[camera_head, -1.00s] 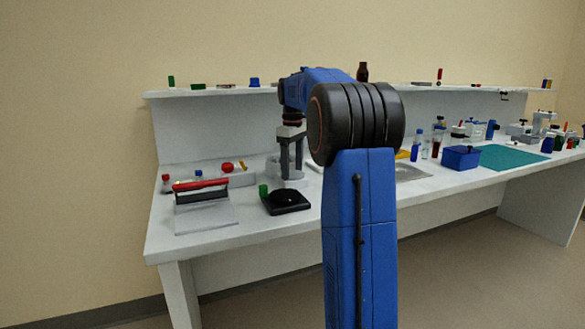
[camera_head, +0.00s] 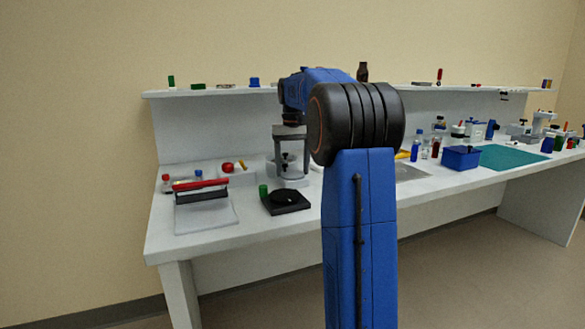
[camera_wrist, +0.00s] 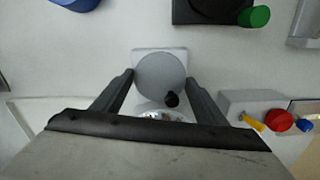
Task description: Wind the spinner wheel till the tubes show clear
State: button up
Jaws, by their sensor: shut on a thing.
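The spinner (camera_head: 292,182) is a light grey stand on the left part of the bench. My gripper (camera_head: 291,165) points straight down over it, below the blue arm. In the wrist view the spinner's round grey wheel (camera_wrist: 158,74) lies between the two dark fingertips of my gripper (camera_wrist: 160,78), which is shut on it. A small black knob (camera_wrist: 172,99) sits near the wheel's lower edge. A shiny part below the wheel is partly hidden by the gripper body. I cannot make out the tubes or their contents.
A black plate device (camera_head: 286,202) with a green cap (camera_head: 263,190) stands in front of the spinner. A red-handled device (camera_head: 201,185) is to its left. A light block with a red knob (camera_head: 228,167) is behind. A blue box (camera_head: 461,158) stands to the right.

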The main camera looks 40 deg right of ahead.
aim_at(292, 173)
jog(key=m, duration=0.6)
jog(key=shift+m, duration=0.4)
dwell(0.4)
jog(key=o, duration=1.1)
jog(key=shift+c, duration=0.2)
jog(key=shift+r, duration=0.1)
notch_tip(292, 173, up, 17)
jog(key=shift+r, duration=0.15)
